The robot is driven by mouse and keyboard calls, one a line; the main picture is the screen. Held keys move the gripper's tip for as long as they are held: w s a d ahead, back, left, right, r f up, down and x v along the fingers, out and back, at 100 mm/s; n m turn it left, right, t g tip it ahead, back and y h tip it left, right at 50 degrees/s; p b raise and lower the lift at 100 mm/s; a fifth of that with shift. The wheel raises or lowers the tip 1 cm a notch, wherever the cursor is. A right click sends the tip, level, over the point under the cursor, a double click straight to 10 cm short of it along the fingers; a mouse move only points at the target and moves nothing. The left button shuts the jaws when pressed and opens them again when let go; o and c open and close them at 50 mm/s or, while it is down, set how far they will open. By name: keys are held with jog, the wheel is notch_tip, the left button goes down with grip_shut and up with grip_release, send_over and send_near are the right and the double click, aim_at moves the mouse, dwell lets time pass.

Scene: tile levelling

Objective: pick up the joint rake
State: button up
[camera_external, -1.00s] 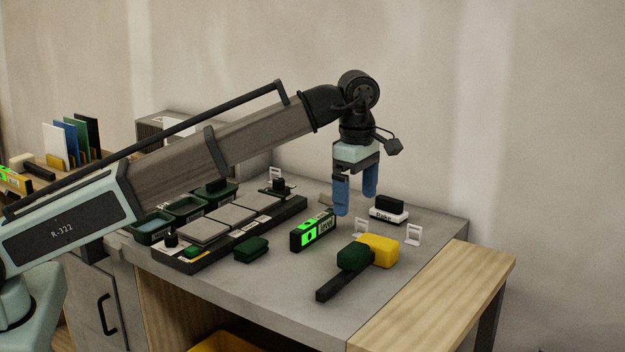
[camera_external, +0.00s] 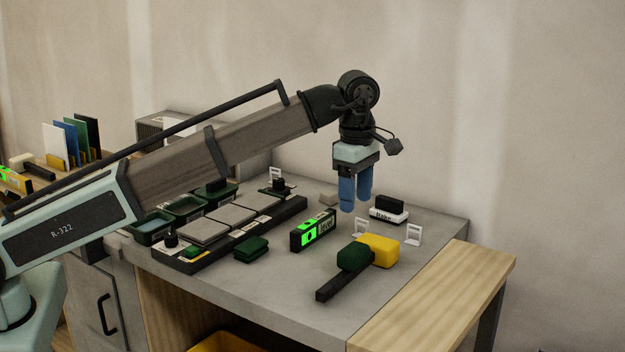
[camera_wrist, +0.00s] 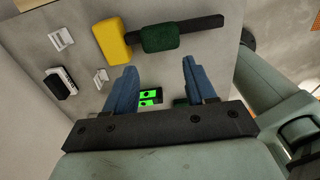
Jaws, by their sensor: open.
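The joint rake (camera_external: 390,203) appears as a black block on a white base whose front label seems to read "Rake". It sits on the grey bench at the back right. In the wrist view the joint rake (camera_wrist: 58,84) lies at the left, outside the space between the fingers. My gripper (camera_external: 355,201) points down above the bench, left of the rake in the outside view and apart from it. Its blue fingers (camera_wrist: 158,68) are open and empty in the wrist view. The rake's underside is hidden.
A yellow-and-green mallet-like tool (camera_external: 376,250) with a black handle lies in front. A level (camera_external: 313,232) with green panels stands left of it. White holders (camera_external: 414,235) stand near the rake. A tray of grey tiles (camera_external: 208,232) fills the left. The bench's right front is clear.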

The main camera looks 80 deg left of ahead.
jog(key=a+n, duration=0.1)
jog(key=a, duration=0.7)
jog(key=m, duration=0.2)
send_over(390, 198)
jog(key=f, duration=0.9)
jog(key=shift+s+a+f, duration=0.15)
jog(key=shift+a, duration=0.05)
jog(key=shift+d+f, duration=0.2)
jog(key=shift+f, duration=1.15)
jog(key=shift+d+f, duration=0.15)
jog(key=shift+f, duration=1.15)
jog(key=shift+c, duration=0.4)
grip_shut()
